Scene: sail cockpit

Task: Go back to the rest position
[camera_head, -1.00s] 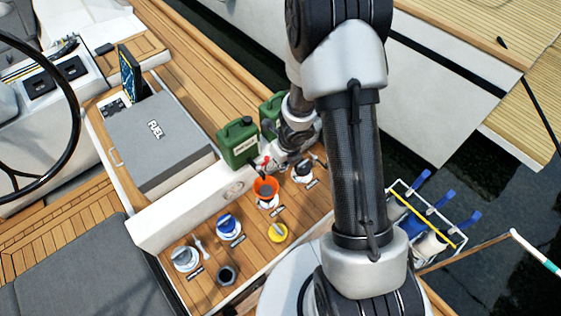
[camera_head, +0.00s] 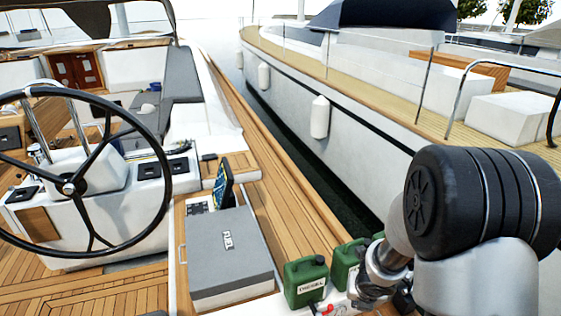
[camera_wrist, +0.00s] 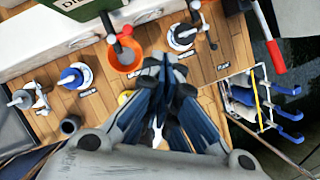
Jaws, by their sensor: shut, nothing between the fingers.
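My gripper (camera_wrist: 168,72) shows in the wrist view with its dark fingers closed together and nothing between them. It hangs above the wooden deck with the fill caps, apart from them as far as I can tell. In the head view, my arm fills the lower right, and the fingers are not clearly visible there. An orange funnel (camera_wrist: 124,56) stands just left of the fingertips in the wrist view. A black-topped cap (camera_wrist: 183,36) is beyond them to the right.
Green jerry cans (camera_head: 306,281) stand beside the grey FUEL box (camera_head: 230,255). A steering wheel (camera_head: 160,170) is at the left. A white rack (camera_wrist: 262,95) with blue-handled items and a red handle (camera_wrist: 268,38) are at the right. Another boat (camera_head: 350,130) lies alongside.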

